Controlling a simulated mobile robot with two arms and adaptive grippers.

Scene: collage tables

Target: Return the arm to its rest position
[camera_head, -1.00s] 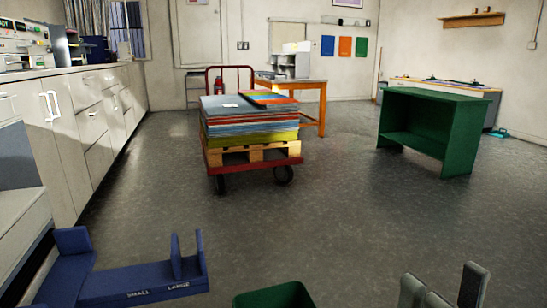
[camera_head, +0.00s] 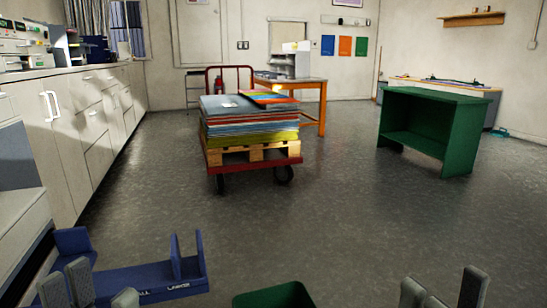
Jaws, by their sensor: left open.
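My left gripper (camera_head: 96,290) shows at the bottom left, with grey fingers spread apart and nothing visible between them. Its fingers overlap the blue holder in the picture; I cannot tell whether they touch it. My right gripper (camera_head: 445,293) shows at the bottom right, with its grey fingers apart and nothing seen between them. The arms behind both grippers are cut off by the lower edge of the view.
The blue holder (camera_head: 160,278) with upright prongs and a green bin (camera_head: 275,295) are close in front. A red cart (camera_head: 290,161) bears a pallet with stacked sheets. A green shelf unit (camera_head: 455,135) stands right. Counter cabinets (camera_head: 75,125) line the left. Open floor (camera_head: 340,220) lies between.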

